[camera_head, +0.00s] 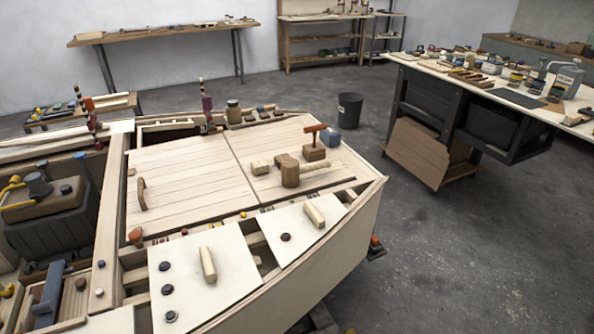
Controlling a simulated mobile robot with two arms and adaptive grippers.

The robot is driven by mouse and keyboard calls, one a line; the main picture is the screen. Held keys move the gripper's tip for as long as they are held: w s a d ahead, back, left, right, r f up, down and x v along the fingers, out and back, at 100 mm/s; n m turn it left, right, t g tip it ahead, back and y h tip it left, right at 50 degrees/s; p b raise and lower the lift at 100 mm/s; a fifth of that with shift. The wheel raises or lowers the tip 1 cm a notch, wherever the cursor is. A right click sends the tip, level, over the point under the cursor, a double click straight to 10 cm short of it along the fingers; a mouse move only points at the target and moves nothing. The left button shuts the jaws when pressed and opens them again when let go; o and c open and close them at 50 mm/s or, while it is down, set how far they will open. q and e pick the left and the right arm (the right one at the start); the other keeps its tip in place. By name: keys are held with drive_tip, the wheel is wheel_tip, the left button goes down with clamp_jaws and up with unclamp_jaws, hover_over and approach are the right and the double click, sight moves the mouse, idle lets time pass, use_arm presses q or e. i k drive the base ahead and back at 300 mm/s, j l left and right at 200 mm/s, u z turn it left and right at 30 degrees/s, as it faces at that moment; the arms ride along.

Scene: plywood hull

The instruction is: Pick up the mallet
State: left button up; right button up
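A small light wooden block (260,167) lies just left of the head. A wooden block with an orange T-shaped handle (314,148) stands behind the mallet. Neither of my grippers shows in the head view.
A blue block (330,136) lies at the deck's back right. White panels with wooden handles (208,264) are in front. A dark case (60,215) sits at left. A crowded workbench (512,95) stands right. Grey floor (450,240) lies clear beside the hull.

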sight(291, 170)
drive_tip(key=i+l+u, duration=0.2)
drive_tip(key=l, duration=0.2)
drive_tip(key=i+l+u, duration=0.2)
drive_tip(key=l, duration=0.25)
drive_tip(key=l+u, duration=0.2)
drive_tip(key=l, duration=0.25)
drive_tip(key=i+l+u, duration=0.2)
drive_tip(key=l, duration=0.25)
drive_tip(key=l+u, duration=0.2)
drive_tip(key=l, duration=0.3)
